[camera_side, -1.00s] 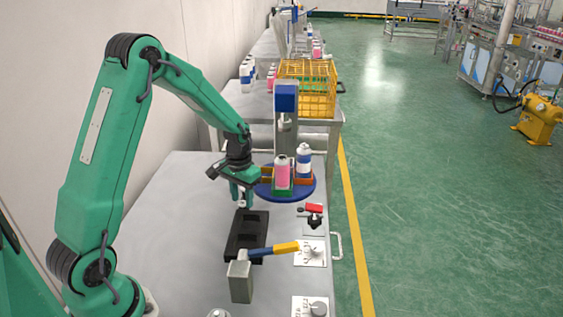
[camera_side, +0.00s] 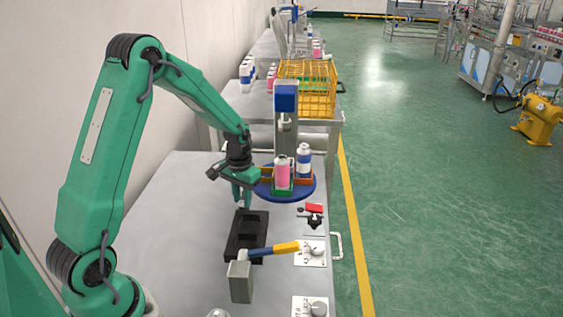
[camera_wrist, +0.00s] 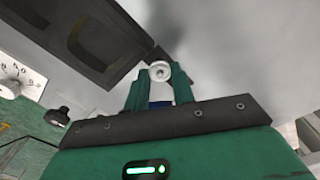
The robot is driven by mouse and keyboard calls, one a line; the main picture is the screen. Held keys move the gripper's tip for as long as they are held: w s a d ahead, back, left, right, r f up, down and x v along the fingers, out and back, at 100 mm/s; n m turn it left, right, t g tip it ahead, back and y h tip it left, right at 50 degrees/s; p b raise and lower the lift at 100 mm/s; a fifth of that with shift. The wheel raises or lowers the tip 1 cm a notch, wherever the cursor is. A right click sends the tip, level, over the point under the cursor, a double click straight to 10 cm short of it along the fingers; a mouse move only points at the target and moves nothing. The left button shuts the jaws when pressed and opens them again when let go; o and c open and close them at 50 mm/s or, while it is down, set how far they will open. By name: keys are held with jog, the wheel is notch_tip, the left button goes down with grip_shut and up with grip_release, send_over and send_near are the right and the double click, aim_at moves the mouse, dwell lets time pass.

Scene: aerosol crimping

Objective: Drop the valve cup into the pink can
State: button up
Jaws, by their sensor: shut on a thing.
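The pink can (camera_side: 283,173) stands upright in a green holder on the blue round turntable (camera_side: 304,193). My gripper (camera_side: 243,197) is left of the can, above the bench and behind the black tray. In the wrist view my gripper (camera_wrist: 160,76) is shut on the valve cup (camera_wrist: 160,71), a small pale round piece between the fingertips. In the side view the cup is too small or hidden to make out. The gripper and can are apart.
A blue and white can (camera_side: 304,161) stands beside the pink one. The blue-headed crimping column (camera_side: 286,98) rises behind them. The black recessed tray (camera_side: 236,246) and a lever with blue and yellow handle (camera_side: 273,250) are in front. Bare bench lies left.

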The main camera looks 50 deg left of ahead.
jog(key=shift+r, duration=0.1)
jog(key=shift+r, duration=2.4)
notch_tip(320, 180, up, 16)
jog(key=w+d, duration=0.3)
jog(key=w, duration=1)
jog(key=shift+s+f, duration=0.15)
jog(key=shift+f, duration=1.05)
jog(key=shift+s+f, duration=0.1)
jog(key=shift+f, duration=1.1)
jog(key=shift+f, duration=0.3)
jog(key=shift+f, duration=1.3)
jog(key=shift+f, duration=0.15)
